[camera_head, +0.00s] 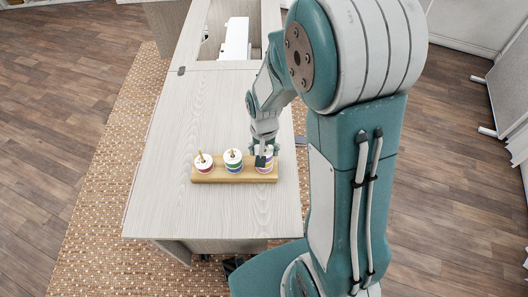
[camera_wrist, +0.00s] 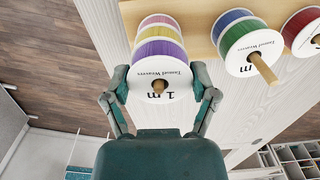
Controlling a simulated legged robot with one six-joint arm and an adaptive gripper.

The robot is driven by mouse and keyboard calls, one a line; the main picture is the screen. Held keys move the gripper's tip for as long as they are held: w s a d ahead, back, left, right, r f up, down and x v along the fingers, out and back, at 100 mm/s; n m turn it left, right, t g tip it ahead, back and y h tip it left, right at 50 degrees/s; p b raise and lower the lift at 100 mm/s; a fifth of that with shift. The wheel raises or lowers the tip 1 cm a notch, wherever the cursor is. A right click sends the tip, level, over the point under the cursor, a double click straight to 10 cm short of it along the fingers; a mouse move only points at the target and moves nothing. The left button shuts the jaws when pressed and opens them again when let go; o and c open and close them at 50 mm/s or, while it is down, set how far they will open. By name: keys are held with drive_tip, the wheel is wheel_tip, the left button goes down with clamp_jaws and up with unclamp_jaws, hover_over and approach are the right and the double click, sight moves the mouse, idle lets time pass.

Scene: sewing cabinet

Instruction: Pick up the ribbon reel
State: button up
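The reel still sits at the holder.
The pale wooden cabinet top (camera_head: 190,110) is otherwise clear, with a white machine (camera_head: 235,40) in an opening at the far end.

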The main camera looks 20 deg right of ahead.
idle(0.3)
drive_tip(key=shift+r, duration=0.3)
drive_tip(key=s+a+r, duration=0.4)
drive_tip(key=s+r, duration=0.8)
drive_tip(key=s, duration=0.1)
drive_tip(key=shift+s+a+r, duration=0.15)
drive_tip(key=shift+s, duration=0.1)
drive_tip(key=w+a, duration=0.4)
drive_tip(key=w, duration=0.2)
drive_tip(key=w+a+f, duration=0.1)
drive_tip(key=w+a, duration=0.3)
drive_tip(key=w, duration=0.2)
drive_tip(key=w+a+f, duration=0.1)
drive_tip(key=w+a, duration=0.3)
drive_tip(key=w, duration=0.3)
drive_tip(key=shift+w+a+f, duration=0.1)
drive_tip(key=shift+a+f, duration=0.1)
drive_tip(key=shift+a, duration=0.2)
drive_tip(key=shift+f, duration=2.25)
